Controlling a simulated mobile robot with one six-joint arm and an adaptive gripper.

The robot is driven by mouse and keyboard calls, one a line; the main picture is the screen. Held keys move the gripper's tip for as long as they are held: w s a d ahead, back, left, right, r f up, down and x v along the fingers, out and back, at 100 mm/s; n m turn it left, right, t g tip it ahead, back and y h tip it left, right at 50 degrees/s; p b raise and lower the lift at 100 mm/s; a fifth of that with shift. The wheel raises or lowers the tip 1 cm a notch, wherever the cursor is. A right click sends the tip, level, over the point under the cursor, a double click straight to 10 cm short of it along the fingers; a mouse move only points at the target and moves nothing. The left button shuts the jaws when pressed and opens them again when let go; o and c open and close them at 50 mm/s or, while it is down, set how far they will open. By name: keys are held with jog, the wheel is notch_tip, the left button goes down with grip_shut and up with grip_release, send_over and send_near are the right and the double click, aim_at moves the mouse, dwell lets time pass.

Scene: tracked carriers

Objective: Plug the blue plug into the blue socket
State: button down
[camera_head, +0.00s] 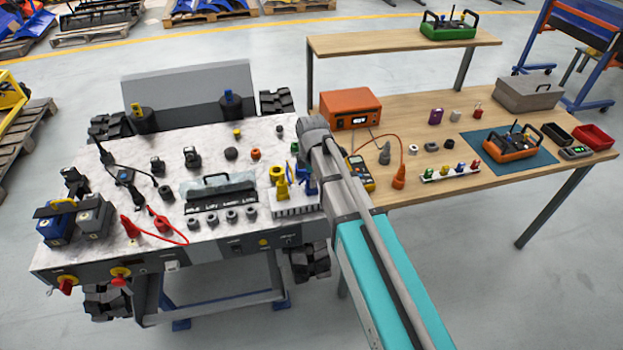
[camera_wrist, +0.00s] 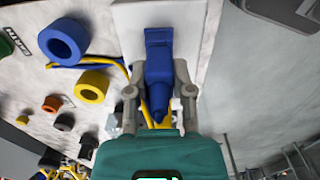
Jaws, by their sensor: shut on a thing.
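The blue plug (camera_wrist: 158,62) is between the two fingers of my gripper (camera_wrist: 160,80) in the wrist view, with its wide end away from the wrist and its narrow end toward it. The gripper is shut on it. A round blue socket (camera_wrist: 63,41) with a dark opening is to the left of the plug, apart from it. In the head view, blue parts (camera_head: 306,184) show beside my arm's end at the right end of the marble-topped bench; I cannot tell plug from socket there. My arm partly hides this spot.
A yellow socket (camera_wrist: 91,86) and a smaller orange one (camera_wrist: 51,103) are left of the plug. A yellow cable runs behind the gripper. A white ribbed block (camera_head: 296,210) stands at the bench edge. A wooden table (camera_head: 450,188) with tools is to the right.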

jog(key=shift+f, duration=0.15)
jog(key=shift+c, duration=2.1)
grip_release()
notch_tip(320, 180, up, 4)
jog(key=p, duration=0.3)
jog(key=shift+f, duration=0.25)
notch_tip(320, 180, up, 6)
jog(key=s+p, duration=0.1)
jog(key=p, duration=0.5)
jog(key=shift+s+a+r+p, duration=0.25)
jog(key=shift+s+a+p, duration=0.05)
jog(key=shift+a+p, duration=0.15)
jog(key=shift+d, duration=0.1)
